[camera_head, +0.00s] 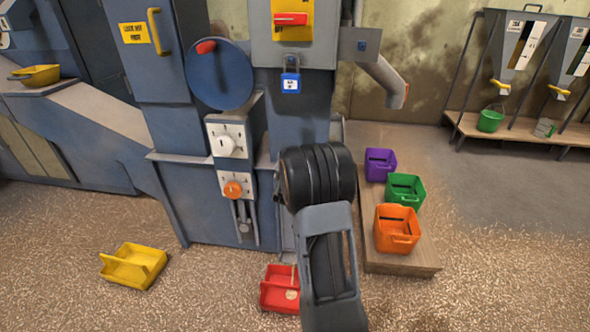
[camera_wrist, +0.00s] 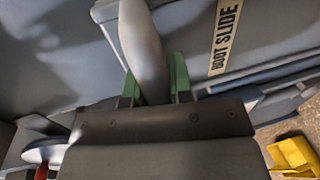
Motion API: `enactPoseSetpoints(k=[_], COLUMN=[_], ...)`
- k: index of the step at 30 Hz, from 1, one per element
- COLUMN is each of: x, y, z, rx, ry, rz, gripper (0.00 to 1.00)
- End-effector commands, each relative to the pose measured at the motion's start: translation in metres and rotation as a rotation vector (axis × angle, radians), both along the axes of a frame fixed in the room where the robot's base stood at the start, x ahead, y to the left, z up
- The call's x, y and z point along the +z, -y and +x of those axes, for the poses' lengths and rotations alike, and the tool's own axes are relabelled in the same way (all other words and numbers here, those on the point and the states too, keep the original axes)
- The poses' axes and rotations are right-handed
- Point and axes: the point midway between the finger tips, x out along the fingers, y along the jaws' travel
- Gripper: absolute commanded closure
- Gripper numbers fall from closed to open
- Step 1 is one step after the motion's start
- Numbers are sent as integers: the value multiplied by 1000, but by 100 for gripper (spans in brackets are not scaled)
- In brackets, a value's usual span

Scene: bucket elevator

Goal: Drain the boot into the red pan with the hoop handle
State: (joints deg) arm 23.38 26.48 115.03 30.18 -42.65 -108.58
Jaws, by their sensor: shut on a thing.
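My gripper (camera_wrist: 154,90) shows in the wrist view, its green-tipped fingers shut around a smooth pale grey bar-like handle (camera_wrist: 143,42). A plate reading "BOOT SLIDE" (camera_wrist: 226,35) is on the grey surface beside it. In the head view my gripper is hidden behind my own arm. The blue-grey boot housing (camera_head: 210,215) stands in the middle of the head view. The red pan (camera_head: 280,290) sits on the floor at its foot, partly covered by my arm. I cannot make out its handle clearly or any flow into it.
A yellow pan (camera_head: 134,266) lies on the grain-strewn floor to the left. Purple (camera_head: 379,165), green (camera_head: 405,190) and orange (camera_head: 397,229) bins stand on a wooden platform (camera_head: 400,263) at right. A dial panel with an orange knob (camera_head: 233,189) is on the housing.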

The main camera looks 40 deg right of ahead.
Motion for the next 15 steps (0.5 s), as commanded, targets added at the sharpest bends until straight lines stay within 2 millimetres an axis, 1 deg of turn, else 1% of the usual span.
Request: enactPoseSetpoints(k=[1,4,6,15], x=[25,38,40,37], y=[0,0,0,1], z=[1,1,2,2], rx=[1,1,1,1], ry=[9,9,9,11], rz=[-7,-7,-7,-7], gripper=[100,100,100,100])
